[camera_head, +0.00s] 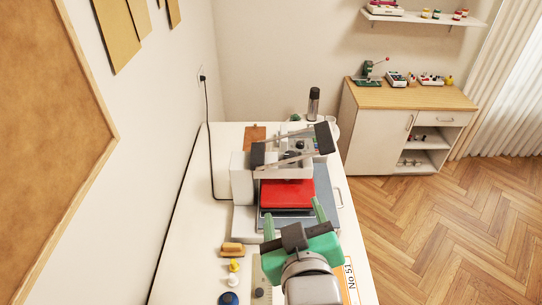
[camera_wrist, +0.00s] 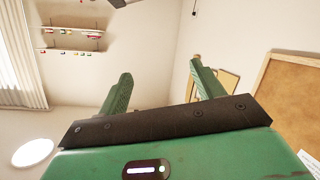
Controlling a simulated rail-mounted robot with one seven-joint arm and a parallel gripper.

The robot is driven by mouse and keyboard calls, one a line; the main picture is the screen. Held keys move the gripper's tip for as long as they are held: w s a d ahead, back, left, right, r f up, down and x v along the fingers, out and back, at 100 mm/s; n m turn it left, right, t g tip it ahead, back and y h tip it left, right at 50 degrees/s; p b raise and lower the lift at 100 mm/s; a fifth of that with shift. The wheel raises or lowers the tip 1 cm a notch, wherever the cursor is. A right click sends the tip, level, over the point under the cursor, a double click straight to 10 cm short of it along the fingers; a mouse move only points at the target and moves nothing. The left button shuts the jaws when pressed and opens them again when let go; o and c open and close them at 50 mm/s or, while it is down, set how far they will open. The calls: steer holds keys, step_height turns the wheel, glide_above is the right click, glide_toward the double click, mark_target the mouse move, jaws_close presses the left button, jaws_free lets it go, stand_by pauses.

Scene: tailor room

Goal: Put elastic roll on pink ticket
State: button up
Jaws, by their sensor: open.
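My gripper (camera_head: 294,214) is green and open above the white table, in front of the press machine. In the wrist view my gripper (camera_wrist: 160,76) points toward the walls, with its fingers apart and nothing between them. I cannot make out an elastic roll for certain. No pink ticket is clearly in view. An orange-edged ticket marked "No 51" (camera_head: 350,280) lies at the right edge, partly hidden by my arm.
The press machine (camera_head: 288,193) with its red plate fills the table's middle. A yellow item (camera_head: 233,265) and a wooden block (camera_head: 232,249) stand near the left side. A dark bottle (camera_head: 313,103) is at the far end. A cabinet (camera_head: 385,130) stands beyond the table.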

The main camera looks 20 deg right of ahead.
steer(key=s+a+r+t+y, duration=0.2)
steer(key=a+r+t, duration=0.3)
steer(key=r, duration=0.9)
steer(key=s+a+r+t+y, duration=0.2)
steer(key=s+a+r+t, duration=0.2)
steer(key=a+r, duration=0.7)
step_height(320, 180, up, 3)
steer(key=shift+s+a+t, duration=0.2)
steer(key=shift+a+t, duration=0.1)
steer(key=shift+t, duration=0.5)
